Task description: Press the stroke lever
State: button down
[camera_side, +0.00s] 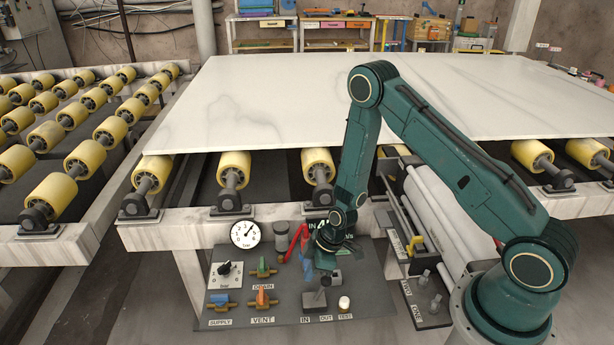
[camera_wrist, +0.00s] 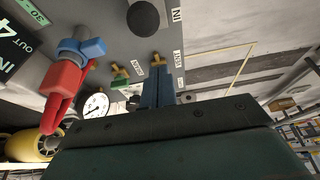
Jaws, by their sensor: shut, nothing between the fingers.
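A grey control panel (camera_side: 375,262) hangs on the front of the roller frame. Near its lower right, by the IN and OUT labels, stands a short grey block (camera_side: 314,300) with a small dark lever piece above it, partly hidden by my gripper (camera_side: 325,262). No label reading "stroke" is legible. The wrist view shows a black ball knob (camera_wrist: 143,18) beside the IN label, likely this lever's end. My gripper's blue fingers (camera_wrist: 158,88) are shut and empty, below the knob in that picture. I cannot tell whether they touch anything.
A red handle (camera_side: 298,240) and blue fitting stand close to my gripper. A gauge (camera_side: 245,234), a black rotary knob (camera_side: 224,269), orange and blue valve handles (camera_side: 263,299) and a white button (camera_side: 344,303) crowd the panel. The stone slab (camera_side: 250,95) lies on yellow rollers behind.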

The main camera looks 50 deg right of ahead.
jog(key=s+d+r, duration=0.4)
jog(key=r, duration=0.3)
jog(key=shift+s+d+r, duration=0.15)
jog(key=shift+d+r, duration=0.05)
jog(key=shift+r, duration=0.2)
jog(key=shift+r, duration=0.1)
jog(key=s+a+r+m+t+h, duration=0.1)
jog(key=s+r+m, duration=0.1)
jog(key=r, duration=0.9)
jog(key=s+a+r+m+h, duration=0.1)
jog(key=r, duration=1)
jog(key=s+a+r+m+t+h, duration=0.1)
jog(key=s+r+m, duration=0.5)
jog(key=s+r, duration=0.6)
jog(key=shift+s+r+t, duration=0.15)
jog(key=shift+s+t, duration=0.15)
jog(key=shift+s, duration=1.8)
dwell(1.3)
